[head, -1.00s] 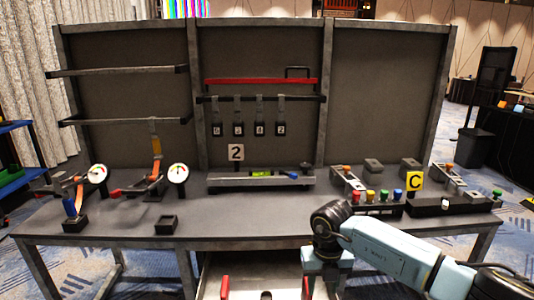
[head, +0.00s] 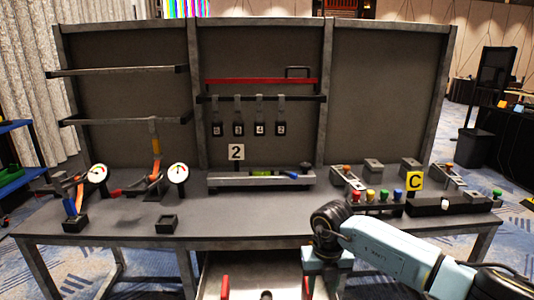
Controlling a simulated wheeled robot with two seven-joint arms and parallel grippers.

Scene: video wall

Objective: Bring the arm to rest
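My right arm (head: 395,250) reaches in from the lower right, with pale blue links and a dark joint (head: 331,217) in front of the workbench edge. From that joint the arm turns down toward the bottom of the picture. My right gripper (head: 321,287) is at the bottom edge, mostly cut off, and its fingers cannot be made out. I see nothing held in it. My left arm and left gripper are not in view.
The grey workbench (head: 240,228) has a tall dark back panel (head: 265,50). Gauges (head: 178,173) stand left, a tray (head: 260,184) in the middle, and coloured knobs with a yellow "C" sign (head: 415,181) right. Below is an open drawer (head: 235,270) with red handles, close to my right arm.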

